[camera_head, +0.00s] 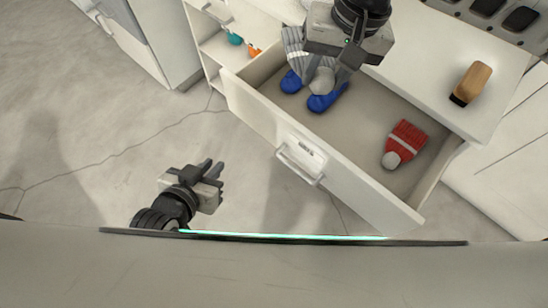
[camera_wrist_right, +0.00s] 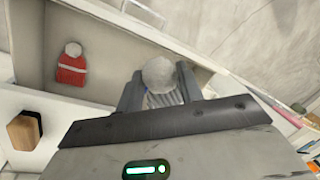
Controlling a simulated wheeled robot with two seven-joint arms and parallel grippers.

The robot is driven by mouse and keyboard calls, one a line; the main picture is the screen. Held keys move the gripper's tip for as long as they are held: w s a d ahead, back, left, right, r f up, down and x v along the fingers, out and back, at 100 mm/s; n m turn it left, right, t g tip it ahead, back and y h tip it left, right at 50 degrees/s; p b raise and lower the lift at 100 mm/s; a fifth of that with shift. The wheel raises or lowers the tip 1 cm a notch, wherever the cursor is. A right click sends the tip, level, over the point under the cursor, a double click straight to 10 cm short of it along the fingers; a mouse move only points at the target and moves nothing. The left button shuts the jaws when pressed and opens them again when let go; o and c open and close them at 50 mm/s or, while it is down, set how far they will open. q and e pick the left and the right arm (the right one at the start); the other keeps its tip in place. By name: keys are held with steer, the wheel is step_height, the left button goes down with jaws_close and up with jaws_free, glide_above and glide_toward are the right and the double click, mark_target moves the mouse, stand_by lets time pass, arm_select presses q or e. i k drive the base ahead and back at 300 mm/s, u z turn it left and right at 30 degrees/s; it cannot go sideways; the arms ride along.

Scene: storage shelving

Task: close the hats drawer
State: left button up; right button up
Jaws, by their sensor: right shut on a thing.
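The white drawer (camera_head: 262,122) is pulled out of the white cabinet, with a handle (camera_head: 298,164) and a small label, too small to read surely, on its front. A red hat with a grey pompom (camera_head: 407,138) lies inside at the right; it also shows in the right wrist view (camera_wrist_right: 71,68). My right gripper (camera_head: 332,76) is over the drawer's left part, shut on a grey pompom hat (camera_wrist_right: 159,75). Blue knit pieces (camera_head: 325,102) and grey striped fabric (camera_head: 293,40) lie beside it, partly hidden by the gripper. My left gripper (camera_head: 211,170) is open and empty, left of the drawer front.
A wooden-backed brush (camera_head: 471,83) lies on the white cabinet top (camera_head: 440,45), right of the drawer. A shelf compartment with teal (camera_head: 235,39) and orange (camera_head: 254,51) items is at the upper left. Bare grey floor lies before the drawer.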

mark_target(341, 146)
steer(key=u, duration=0.7)
steer(key=k, duration=1)
steer(key=z, duration=1.3)
steer(key=i, duration=0.45)
